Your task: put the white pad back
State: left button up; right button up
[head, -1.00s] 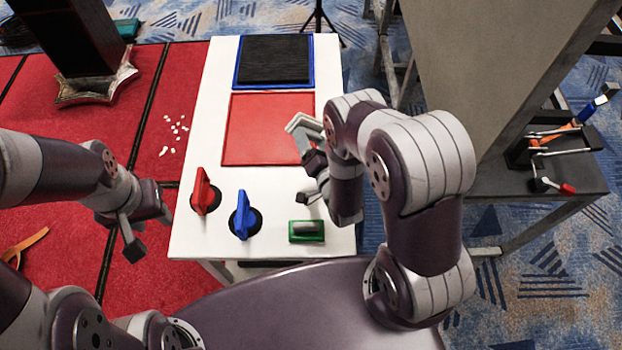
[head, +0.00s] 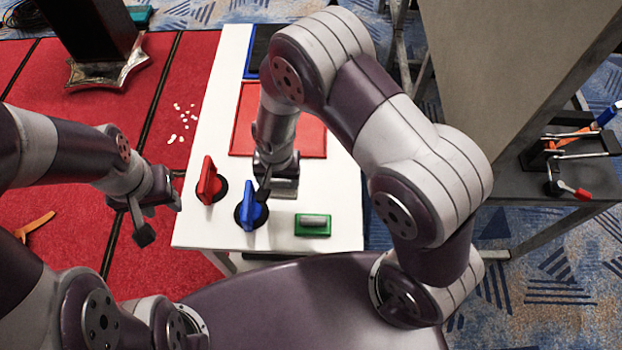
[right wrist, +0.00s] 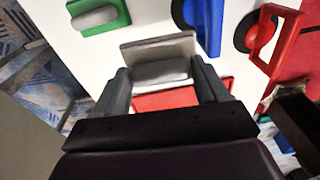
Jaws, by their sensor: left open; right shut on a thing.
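The white pad, a light grey-white block with a raised grip, shows in the head view (head: 286,187) and the right wrist view (right wrist: 155,48). My right gripper (head: 274,176) is shut on its grip, with one finger on each side in the right wrist view (right wrist: 161,73). The pad is over the white table (head: 336,232), between the red panel and the front row; I cannot tell whether it touches the surface. My left gripper (head: 147,215) is open and empty, left of the table above the red carpet.
A blue handle (head: 251,207) stands close left of the pad, with a red handle (head: 209,182) further left. A green pad (head: 313,224) lies front right. The red panel (head: 312,136) and blue-framed black panel (head: 252,66) lie behind.

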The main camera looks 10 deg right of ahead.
jog(key=shift+s+a+r, duration=0.15)
jog(key=shift+s+r, duration=0.5)
jog(key=shift+s, duration=0.1)
jog(key=shift+s+r+g, duration=0.15)
jog(key=shift+s+g, duration=0.1)
jog(key=shift+g, duration=0.05)
jog(key=w+d+f+p, duration=0.1)
jog(key=w+d+f, duration=0.1)
jog(key=d+f, duration=0.1)
jog(key=w+d+f+p, duration=0.1)
jog(key=w+d+f, duration=0.1)
jog(key=d+f, duration=0.1)
jog(key=w+d+f+p, duration=0.1)
jog(key=w+d+f, duration=0.2)
jog(key=f, duration=0.1)
jog(key=shift+d+f+p, duration=0.1)
jog(key=shift+f+p, duration=0.25)
jog(key=shift+f, duration=0.15)
jog(key=o, duration=1.2)
